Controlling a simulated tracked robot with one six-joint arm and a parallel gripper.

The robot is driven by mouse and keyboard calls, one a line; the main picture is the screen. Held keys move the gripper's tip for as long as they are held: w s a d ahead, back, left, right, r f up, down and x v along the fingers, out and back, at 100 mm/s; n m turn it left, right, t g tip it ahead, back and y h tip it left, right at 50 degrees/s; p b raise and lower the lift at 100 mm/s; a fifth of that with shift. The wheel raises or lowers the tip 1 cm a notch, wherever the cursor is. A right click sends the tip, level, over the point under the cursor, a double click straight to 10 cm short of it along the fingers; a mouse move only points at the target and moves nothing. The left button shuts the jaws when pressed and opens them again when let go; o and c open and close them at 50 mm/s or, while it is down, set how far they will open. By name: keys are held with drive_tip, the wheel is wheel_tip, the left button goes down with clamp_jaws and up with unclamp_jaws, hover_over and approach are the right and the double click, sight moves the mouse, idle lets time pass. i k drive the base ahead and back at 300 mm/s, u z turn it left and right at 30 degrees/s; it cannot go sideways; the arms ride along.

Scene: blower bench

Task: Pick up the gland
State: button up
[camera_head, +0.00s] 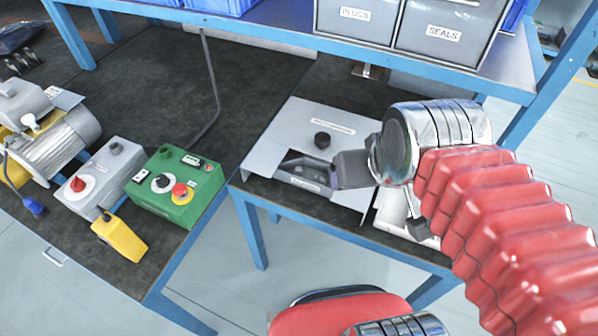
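A small black round piece (322,140) stands on a light grey sheet-metal panel (272,140) on the bench. It may be the gland, but I cannot read the label beside it. My gripper (338,170) is at the right part of the panel, to the right of and nearer than the black piece, and apart from it in the picture. It shows as a dark grey block seen from the side. Its fingers cannot be told apart, and I see nothing held. My wrist and red-sleeved arm hide the panel's right side.
The panel has a recessed opening (304,173). Left are a green control box (178,188), a grey box (97,180), a yellow pendant (120,238) and a motor (60,145). Bins marked PLUGS (355,28) and SEALS (445,48) stand on a shelf above. A red stool (325,310) is below.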

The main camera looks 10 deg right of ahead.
sight(321, 181)
drive_tip(key=k, duration=0.65)
drive_tip(key=u, duration=0.65)
drive_tip(key=i, duration=1.1)
drive_tip(key=u, duration=0.5)
